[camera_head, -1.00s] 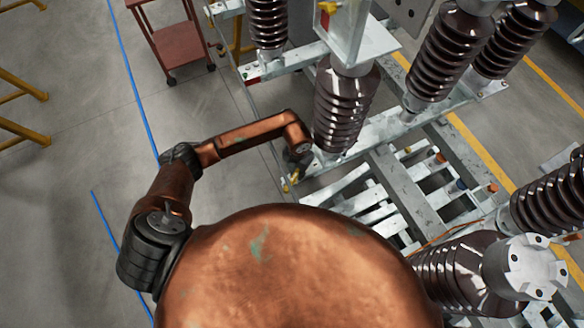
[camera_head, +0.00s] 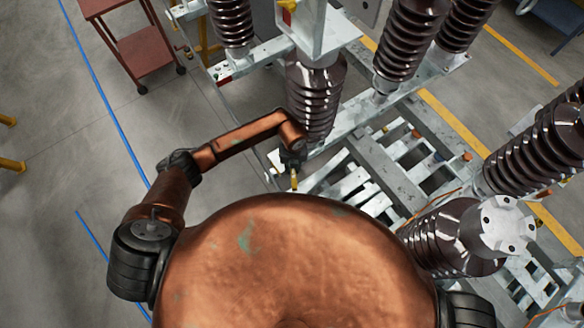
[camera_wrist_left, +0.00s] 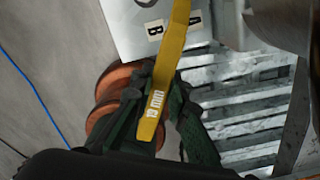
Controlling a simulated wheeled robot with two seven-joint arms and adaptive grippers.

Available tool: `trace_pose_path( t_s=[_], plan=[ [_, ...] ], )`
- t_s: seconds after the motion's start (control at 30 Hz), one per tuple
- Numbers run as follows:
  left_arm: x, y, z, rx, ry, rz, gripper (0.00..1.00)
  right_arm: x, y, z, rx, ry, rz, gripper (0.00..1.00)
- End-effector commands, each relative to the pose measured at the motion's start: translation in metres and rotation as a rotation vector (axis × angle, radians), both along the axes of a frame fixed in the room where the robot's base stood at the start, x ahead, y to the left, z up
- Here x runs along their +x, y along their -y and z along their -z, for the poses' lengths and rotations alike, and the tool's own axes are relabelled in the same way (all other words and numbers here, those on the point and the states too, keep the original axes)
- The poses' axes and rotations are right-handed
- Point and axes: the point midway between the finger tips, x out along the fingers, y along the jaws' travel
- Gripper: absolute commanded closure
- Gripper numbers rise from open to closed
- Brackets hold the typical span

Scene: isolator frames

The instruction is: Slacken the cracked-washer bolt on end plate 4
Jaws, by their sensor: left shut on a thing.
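My left gripper (camera_head: 293,166) is shut on a yellow spanner marked 13 mm (camera_wrist_left: 166,80). In the head view the spanner (camera_head: 294,181) is a small yellow piece below the gripper, near the foot of a brown insulator. In the left wrist view the gripper's dark green fingers (camera_wrist_left: 156,108) lie on both sides of the spanner, whose far end runs out of the top edge. A pale plate with labels A and B (camera_wrist_left: 128,33) lies behind the spanner. I cannot make out a cracked washer, its bolt, or a plate number 4. My right gripper is not in view.
A ribbed brown insulator (camera_head: 314,95) stands on the galvanised frame (camera_head: 350,125) close to my left forearm. Slatted metalwork (camera_head: 375,185) lies right of the gripper. A red trolley (camera_head: 140,50) stands at the back left.

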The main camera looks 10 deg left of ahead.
Motion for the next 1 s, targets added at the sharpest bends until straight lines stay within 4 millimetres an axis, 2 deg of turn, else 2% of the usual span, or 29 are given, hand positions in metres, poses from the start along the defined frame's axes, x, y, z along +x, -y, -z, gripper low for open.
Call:
trace_pose_path(
  t_s=[1.0],
  plan=[
    [0.001,0.000,-0.072,-0.002,0.001,0.002,1.00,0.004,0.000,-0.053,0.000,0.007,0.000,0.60]
  ],
)
